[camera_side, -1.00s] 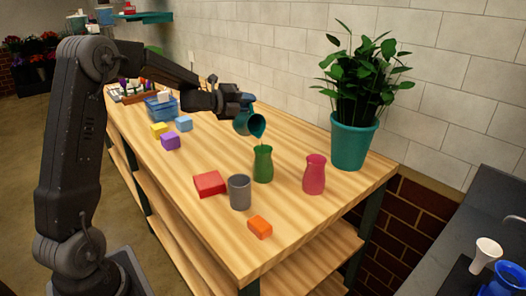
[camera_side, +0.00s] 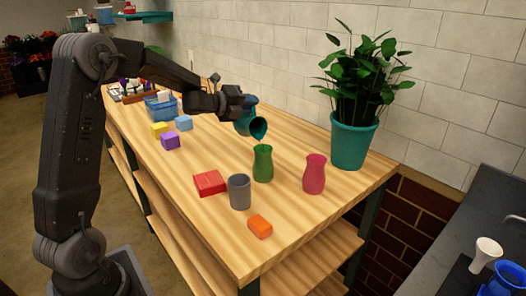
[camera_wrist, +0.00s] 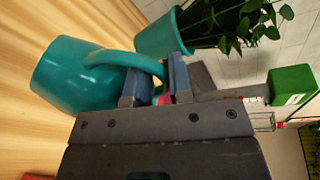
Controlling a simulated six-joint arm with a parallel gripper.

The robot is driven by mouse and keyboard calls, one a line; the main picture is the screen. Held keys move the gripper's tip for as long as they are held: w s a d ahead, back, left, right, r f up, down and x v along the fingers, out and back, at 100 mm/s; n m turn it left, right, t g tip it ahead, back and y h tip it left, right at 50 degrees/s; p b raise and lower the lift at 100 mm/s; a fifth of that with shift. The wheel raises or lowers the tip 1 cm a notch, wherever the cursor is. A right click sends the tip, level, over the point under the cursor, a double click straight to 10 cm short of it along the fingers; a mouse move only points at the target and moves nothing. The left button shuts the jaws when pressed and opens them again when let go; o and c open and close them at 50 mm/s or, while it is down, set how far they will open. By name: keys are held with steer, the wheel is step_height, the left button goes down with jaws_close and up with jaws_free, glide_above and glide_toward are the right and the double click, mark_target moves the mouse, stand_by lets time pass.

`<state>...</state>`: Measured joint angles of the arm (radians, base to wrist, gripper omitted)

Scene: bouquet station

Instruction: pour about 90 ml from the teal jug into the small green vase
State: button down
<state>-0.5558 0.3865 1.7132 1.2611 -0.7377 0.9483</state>
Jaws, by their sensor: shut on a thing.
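The teal jug (camera_side: 246,117) is in the air, tipped, with its dark mouth down to the right, just above the small green vase (camera_side: 263,165). The vase stands upright on the wooden bench. My gripper (camera_side: 238,103) is shut on the jug's handle. In the wrist view the jug (camera_wrist: 72,78) lies at the left, its looped handle between the fingers of my gripper (camera_wrist: 158,86). I see no stream between jug and vase now. The liquid level inside either is hidden.
A pink vase (camera_side: 314,174) stands right of the green one, and a grey cup (camera_side: 239,192) in front. Red (camera_side: 210,183) and orange (camera_side: 260,227) blocks lie nearby. A potted plant (camera_side: 352,146) stands by the wall at the back right.

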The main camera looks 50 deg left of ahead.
steer(key=shift+d, duration=0.25)
steer(key=a+n, duration=0.1)
steer(key=a+f+n, duration=0.1)
steer(key=a, duration=0.1)
steer(key=a+n+h, duration=0.1)
steer(key=shift+w+a+f+n, duration=0.15)
steer(key=shift+w+f+n, duration=0.15)
steer(key=shift+f, duration=0.1)
steer(key=shift+a+f+n+h, duration=0.4)
steer(key=shift+a+f+n, duration=0.35)
steer(key=shift+f+n, duration=0.25)
stand_by(0.9)
